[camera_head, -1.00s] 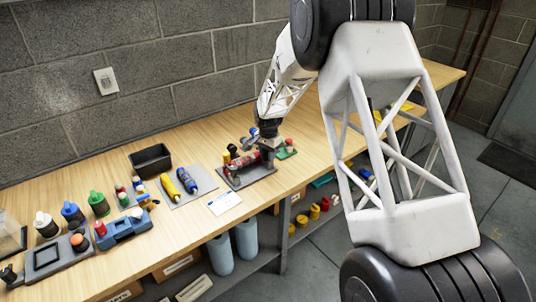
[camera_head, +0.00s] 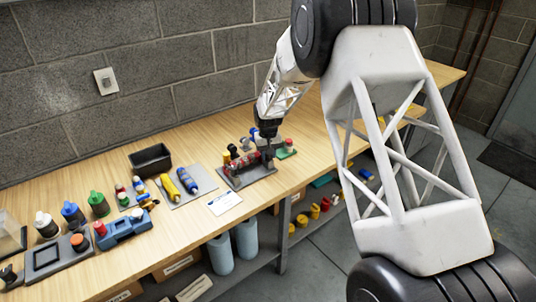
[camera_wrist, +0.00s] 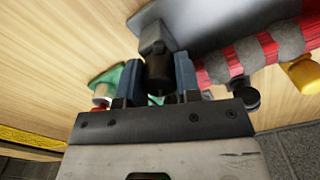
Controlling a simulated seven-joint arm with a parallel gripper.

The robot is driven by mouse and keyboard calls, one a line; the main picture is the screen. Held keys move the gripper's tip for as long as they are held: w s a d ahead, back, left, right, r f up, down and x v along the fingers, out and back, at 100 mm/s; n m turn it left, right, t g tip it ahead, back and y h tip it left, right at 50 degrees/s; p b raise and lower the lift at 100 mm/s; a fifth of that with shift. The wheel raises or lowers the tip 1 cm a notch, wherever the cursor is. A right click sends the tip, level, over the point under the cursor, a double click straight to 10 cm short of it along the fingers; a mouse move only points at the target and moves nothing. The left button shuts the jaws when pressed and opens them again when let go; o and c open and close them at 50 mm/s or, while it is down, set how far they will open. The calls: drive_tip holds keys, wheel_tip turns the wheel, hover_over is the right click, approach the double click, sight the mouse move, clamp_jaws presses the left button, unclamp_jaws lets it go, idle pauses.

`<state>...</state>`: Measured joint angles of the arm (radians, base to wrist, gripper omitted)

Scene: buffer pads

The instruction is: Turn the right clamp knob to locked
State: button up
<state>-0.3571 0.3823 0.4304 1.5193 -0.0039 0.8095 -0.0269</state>
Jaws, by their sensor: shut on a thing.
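My gripper (camera_wrist: 158,85) has its two blue-grey fingers on either side of a black knob (camera_wrist: 158,68), shut on it. The knob sits at the end of a grey block (camera_wrist: 152,35), apparently the right clamp knob at that end of the fixture. A red ribbed cylinder (camera_wrist: 262,52) lies in grey clamps to the right in the wrist view. In the head view my gripper (camera_head: 268,148) is at the right end of the fixture plate (camera_head: 232,184); the red cylinder (camera_head: 244,163) is to its left. The held knob's marking and angle cannot be read.
A yellow knob (camera_wrist: 301,72) stands beyond the cylinder. A grey mat (camera_head: 178,202) with yellow and blue cylinders, a black bin (camera_head: 150,159) and a white card (camera_head: 224,203) are left. The bench's front edge is close.

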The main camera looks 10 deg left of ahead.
drive_tip(key=n, duration=0.6)
drive_tip(key=shift+n, duration=0.3)
idle(0.4)
drive_tip(key=o, duration=0.9)
drive_tip(key=shift+r, duration=0.15)
drive_tip(key=shift+r, duration=3.8)
